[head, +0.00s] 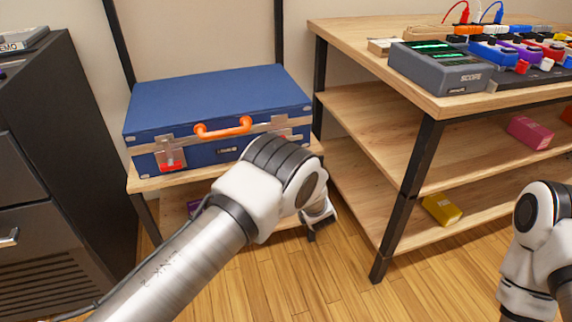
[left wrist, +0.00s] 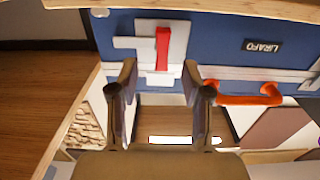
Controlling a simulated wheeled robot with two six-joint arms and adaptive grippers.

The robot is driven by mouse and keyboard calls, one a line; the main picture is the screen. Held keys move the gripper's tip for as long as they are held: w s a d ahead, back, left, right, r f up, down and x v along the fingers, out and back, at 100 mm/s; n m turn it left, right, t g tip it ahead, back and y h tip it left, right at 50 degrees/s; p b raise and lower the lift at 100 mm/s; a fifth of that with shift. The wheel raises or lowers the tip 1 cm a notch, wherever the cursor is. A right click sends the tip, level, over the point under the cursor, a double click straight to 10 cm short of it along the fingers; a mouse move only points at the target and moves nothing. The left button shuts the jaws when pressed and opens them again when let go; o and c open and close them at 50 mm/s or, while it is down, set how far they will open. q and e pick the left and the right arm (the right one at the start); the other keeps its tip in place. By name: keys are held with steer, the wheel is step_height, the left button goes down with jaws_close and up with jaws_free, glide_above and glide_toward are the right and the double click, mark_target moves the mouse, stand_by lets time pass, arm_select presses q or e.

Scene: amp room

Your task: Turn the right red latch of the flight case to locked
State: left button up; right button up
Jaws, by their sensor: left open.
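The blue flight case (head: 215,95) lies shut on a low wooden stand, its orange handle (head: 222,128) at the front. Its right latch (head: 283,121) is partly hidden behind my left arm in the head view. The left wrist view appears upside down and shows the right latch's red lever (left wrist: 163,48) standing upright on a pale metal plate. My left gripper (left wrist: 160,85) is open and empty, its fingers either side of the latch in the picture; contact cannot be told. In the head view the left gripper (head: 318,222) is partly hidden. My right gripper is out of view.
The left latch (head: 171,158) has its red lever lying across. A wooden shelf unit (head: 368,100) with a grey scope (head: 440,68) stands right of the case. A dark cabinet (head: 50,130) stands at left. Wooden floor (head: 290,285) is open in front.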

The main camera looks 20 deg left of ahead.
arm_select(q)
steer(key=b+x, duration=0.2)
steer(key=x, duration=0.5)
steer(key=shift+s+a, duration=0.1)
steer(key=shift+a, duration=0.05)
steer(key=shift+a+r, duration=0.1)
steer(key=shift+r, duration=0.1)
jaws_close()
